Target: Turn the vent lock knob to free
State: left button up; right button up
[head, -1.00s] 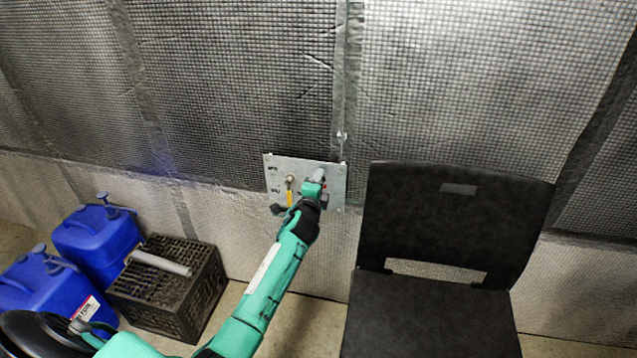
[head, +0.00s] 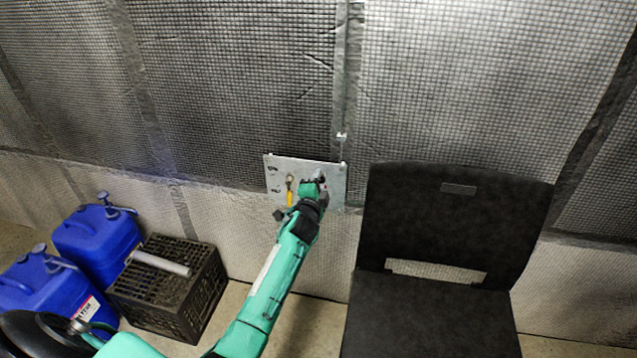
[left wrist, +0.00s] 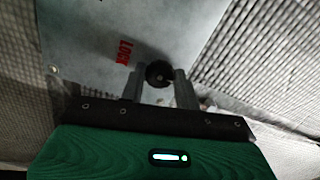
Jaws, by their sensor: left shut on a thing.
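The vent lock knob (left wrist: 159,74) is a round black knob on a grey metal plate (left wrist: 90,40), beside red "LOCK" lettering. In the left wrist view it sits between the two fingertips of my left gripper (left wrist: 160,82), which is shut on it. In the head view the plate (head: 272,176) is on the padded wall, and my left gripper (head: 318,183) reaches its right side and hides the knob there. My right gripper is not in view.
A yellow-handled valve (head: 290,196) is on the plate left of my gripper. A black chair (head: 455,225) stands close on the right. A black crate (head: 170,290) and blue canisters (head: 95,240) stand on the floor at the left.

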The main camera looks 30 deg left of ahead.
pick_arm(q)
jog(key=o, duration=1)
jog(key=p+v, duration=0.1)
jog(key=v, duration=1.2)
jog(key=shift+s+d+f, duration=0.1)
jog(key=shift+s, duration=0.3)
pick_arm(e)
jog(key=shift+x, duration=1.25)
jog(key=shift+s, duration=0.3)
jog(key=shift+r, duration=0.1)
